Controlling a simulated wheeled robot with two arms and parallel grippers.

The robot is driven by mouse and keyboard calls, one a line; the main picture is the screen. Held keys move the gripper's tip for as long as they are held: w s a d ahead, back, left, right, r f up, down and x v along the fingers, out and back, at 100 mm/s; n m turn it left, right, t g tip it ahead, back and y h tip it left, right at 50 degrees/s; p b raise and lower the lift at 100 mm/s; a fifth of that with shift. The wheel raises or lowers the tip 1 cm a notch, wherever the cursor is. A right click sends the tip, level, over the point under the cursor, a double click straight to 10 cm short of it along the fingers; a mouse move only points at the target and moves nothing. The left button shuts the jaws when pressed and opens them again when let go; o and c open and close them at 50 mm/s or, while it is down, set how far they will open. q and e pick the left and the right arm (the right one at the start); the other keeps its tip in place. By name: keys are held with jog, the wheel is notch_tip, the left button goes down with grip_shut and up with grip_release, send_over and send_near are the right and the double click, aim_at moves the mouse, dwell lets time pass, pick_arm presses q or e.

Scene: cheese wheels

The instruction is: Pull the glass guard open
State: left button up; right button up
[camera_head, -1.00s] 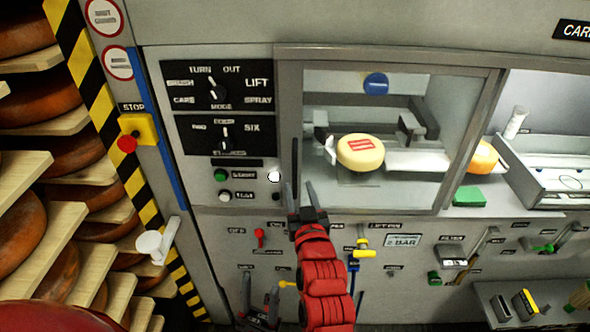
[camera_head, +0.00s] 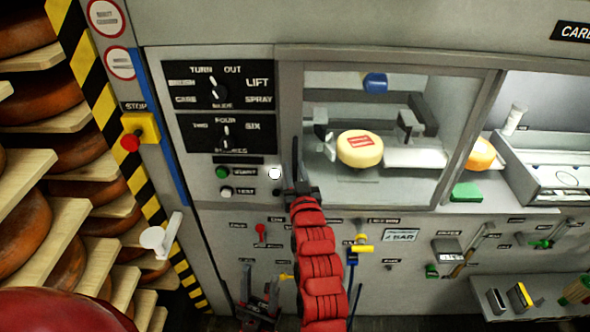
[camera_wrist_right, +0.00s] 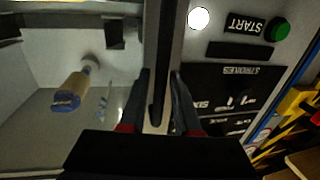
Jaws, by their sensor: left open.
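The glass guard (camera_head: 395,105) is a grey-framed clear panel on the machine, with a yellow cheese wheel (camera_head: 360,149) visible behind it. Its dark upright handle bar (camera_wrist_right: 168,50) is at the left edge of the frame. My right gripper (camera_head: 294,170), on the red arm, is at this handle. In the right wrist view its two fingers (camera_wrist_right: 160,85) straddle the bar, one on each side, and they look apart with a gap around it. My left gripper (camera_head: 260,296) is low in front of the machine, open and empty, well below the guard.
Left of the guard is a control panel (camera_head: 224,95) with knobs, a green start button (camera_head: 221,173) and a white light. A red stop button (camera_head: 130,142) and cheese shelves (camera_head: 75,170) are further left. Valves, including a yellow lever (camera_head: 362,249), sit below the guard.

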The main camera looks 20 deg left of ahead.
grip_shut()
dwell(1.1)
